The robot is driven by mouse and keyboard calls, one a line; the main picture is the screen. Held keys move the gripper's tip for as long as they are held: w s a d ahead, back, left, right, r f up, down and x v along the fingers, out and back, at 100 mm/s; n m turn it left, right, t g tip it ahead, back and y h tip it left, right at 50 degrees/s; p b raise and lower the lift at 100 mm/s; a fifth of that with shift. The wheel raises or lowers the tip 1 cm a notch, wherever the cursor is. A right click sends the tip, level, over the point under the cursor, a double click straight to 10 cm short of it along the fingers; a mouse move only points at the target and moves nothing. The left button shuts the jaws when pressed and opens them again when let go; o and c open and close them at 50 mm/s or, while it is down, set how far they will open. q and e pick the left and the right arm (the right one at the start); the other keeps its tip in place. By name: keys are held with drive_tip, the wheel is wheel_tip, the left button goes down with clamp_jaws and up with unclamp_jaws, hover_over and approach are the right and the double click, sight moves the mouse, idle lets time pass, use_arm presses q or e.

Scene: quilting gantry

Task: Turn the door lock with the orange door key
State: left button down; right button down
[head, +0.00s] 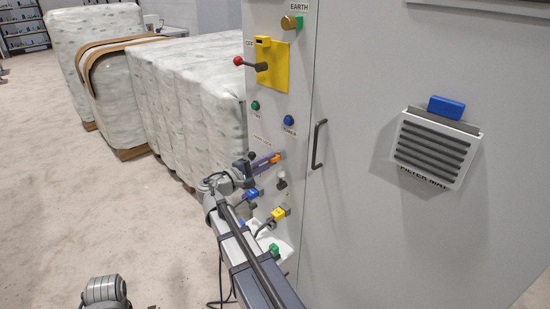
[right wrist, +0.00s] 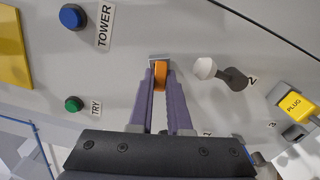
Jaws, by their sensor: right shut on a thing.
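The orange door key (right wrist: 159,78) is between the purple fingers of my right gripper (right wrist: 160,92), which is shut on it. In the head view the key (head: 276,159) shows as a small orange patch at the tip of my right gripper (head: 266,163). The key's far end meets the grey metal door lock (right wrist: 159,59) on the cabinet's panel. How deep it sits in the lock is hidden. My left gripper is not in view; only a grey part of my own arm shows at the bottom left.
Near the lock are a white-knobbed lever (right wrist: 205,68), green button (right wrist: 73,104), blue button (right wrist: 74,17) and yellow plug (right wrist: 298,101). A red-knobbed handle (head: 240,61) sticks out above. The cabinet door has a dark handle (head: 318,145). Wrapped bales (head: 195,90) stand at left; floor is clear.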

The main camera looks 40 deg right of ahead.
drive_tip(key=m, duration=0.3)
drive_tip(key=shift+m, duration=0.3)
drive_tip(key=c, duration=0.8)
unclamp_jaws()
drive_tip(key=shift+a, duration=0.1)
drive_tip(key=a, duration=0.7)
drive_tip(key=shift+s+a, duration=0.3)
